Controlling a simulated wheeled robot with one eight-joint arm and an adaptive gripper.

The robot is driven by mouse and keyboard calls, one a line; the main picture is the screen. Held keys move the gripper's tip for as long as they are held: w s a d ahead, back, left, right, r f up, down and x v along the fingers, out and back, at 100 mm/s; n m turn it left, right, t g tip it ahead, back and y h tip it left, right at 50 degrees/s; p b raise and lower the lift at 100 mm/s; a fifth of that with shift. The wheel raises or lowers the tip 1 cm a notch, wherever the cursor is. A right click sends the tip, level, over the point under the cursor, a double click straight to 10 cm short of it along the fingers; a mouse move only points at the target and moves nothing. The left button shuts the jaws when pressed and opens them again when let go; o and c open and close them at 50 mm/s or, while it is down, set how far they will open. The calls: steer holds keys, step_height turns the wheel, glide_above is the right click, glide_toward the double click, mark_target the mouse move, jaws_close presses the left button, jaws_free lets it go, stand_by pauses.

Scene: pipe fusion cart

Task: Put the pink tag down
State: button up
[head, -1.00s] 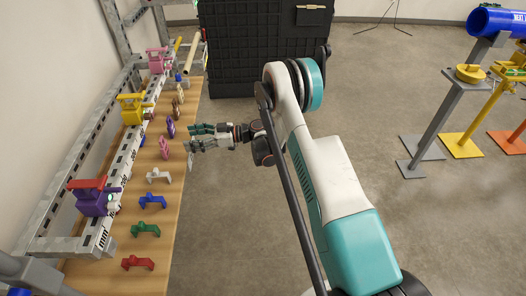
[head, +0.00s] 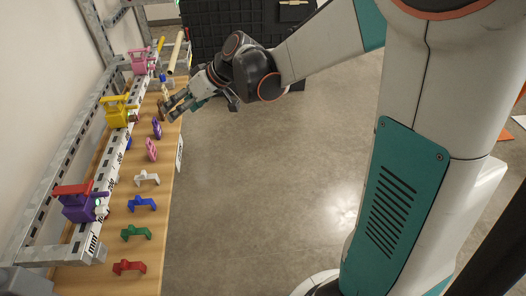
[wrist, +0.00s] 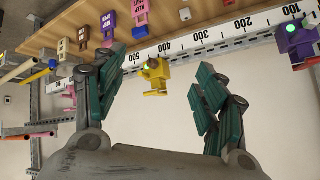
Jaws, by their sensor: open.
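The pink tag (head: 151,149) is on the wooden bench top, between a white handle-shaped piece (head: 147,179) and a purple tag (head: 156,128). A pink tag with lettering also shows at the top of the wrist view (wrist: 139,15). My gripper (head: 168,110) is at the bench's right edge, farther along the bench than the pink tag and apart from it. In the wrist view its fingers are spread with nothing between them. A brown tag near the fingers is partly hidden in the head view.
Blue (head: 142,202), green (head: 136,232) and red (head: 129,267) pieces lie along the near bench. Purple (head: 82,203), yellow (head: 117,110) and pink (head: 139,60) clamps sit on the marked rail to the left. A black case (head: 240,30) stands behind. The floor right of the bench is clear.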

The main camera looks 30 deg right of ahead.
steer(key=s+d+m+h, duration=0.3)
steer(key=s+d, duration=0.2)
steer(key=s, duration=0.8)
steer(key=s+d+r+m+t+h, duration=0.1)
steer(key=s+d+h, duration=0.3)
steer(key=s, duration=0.9)
steer(key=shift+s+d+r+m, duration=0.3)
steer(key=shift+d+m, duration=0.55)
steer(key=shift+m, duration=0.05)
